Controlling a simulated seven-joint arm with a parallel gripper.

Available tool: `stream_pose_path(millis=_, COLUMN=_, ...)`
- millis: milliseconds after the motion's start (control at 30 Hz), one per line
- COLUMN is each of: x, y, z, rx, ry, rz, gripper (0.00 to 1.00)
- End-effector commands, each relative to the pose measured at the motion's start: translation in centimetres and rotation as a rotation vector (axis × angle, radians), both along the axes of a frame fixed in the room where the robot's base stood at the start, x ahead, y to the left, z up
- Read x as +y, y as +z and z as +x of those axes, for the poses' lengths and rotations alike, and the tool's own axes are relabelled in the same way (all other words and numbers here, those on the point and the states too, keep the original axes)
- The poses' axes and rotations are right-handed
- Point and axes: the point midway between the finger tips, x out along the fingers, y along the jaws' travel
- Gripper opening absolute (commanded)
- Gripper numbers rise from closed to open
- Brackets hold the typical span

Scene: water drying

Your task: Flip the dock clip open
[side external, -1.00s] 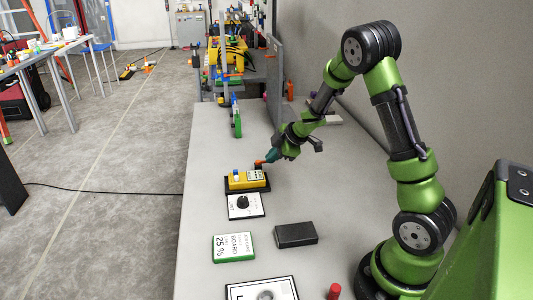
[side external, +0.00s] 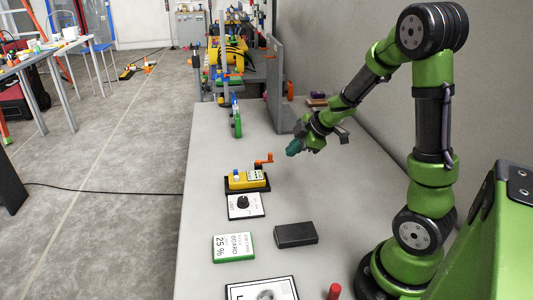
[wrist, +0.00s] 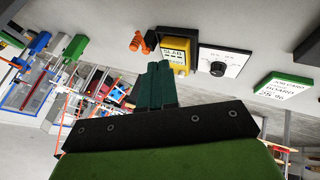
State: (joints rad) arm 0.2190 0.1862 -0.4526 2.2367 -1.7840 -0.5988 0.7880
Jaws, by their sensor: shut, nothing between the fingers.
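The dock is a yellow unit (side external: 240,181) on a black base, with a small white label and a blue-white part on top. It also shows in the wrist view (wrist: 175,57), its label reading "SLAB READY". An orange crank-shaped part (side external: 264,159), likely the clip, sticks up at its back right end. In the wrist view this orange part (wrist: 139,43) lies beside the dock. My gripper (side external: 292,149) has teal fingers, shut and empty. It hovers above the table, right of the orange part and apart from it. The fingertips (wrist: 158,66) show close together in the wrist view.
A white panel with a black knob (side external: 243,204) lies in front of the dock. Nearer are a green-edged board card (side external: 233,246), a black box (side external: 296,234) and a red cylinder (side external: 334,291). A grey partition (side external: 276,85) stands behind. The table's right middle is clear.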

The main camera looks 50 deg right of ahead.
Motion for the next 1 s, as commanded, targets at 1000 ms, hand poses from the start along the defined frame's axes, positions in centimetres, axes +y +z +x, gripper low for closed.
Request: stream_pose_path(millis=1000, x=-4.6, y=7.1, z=-0.4, rx=-0.228, ry=-0.498, rz=-0.056, gripper=0.00)
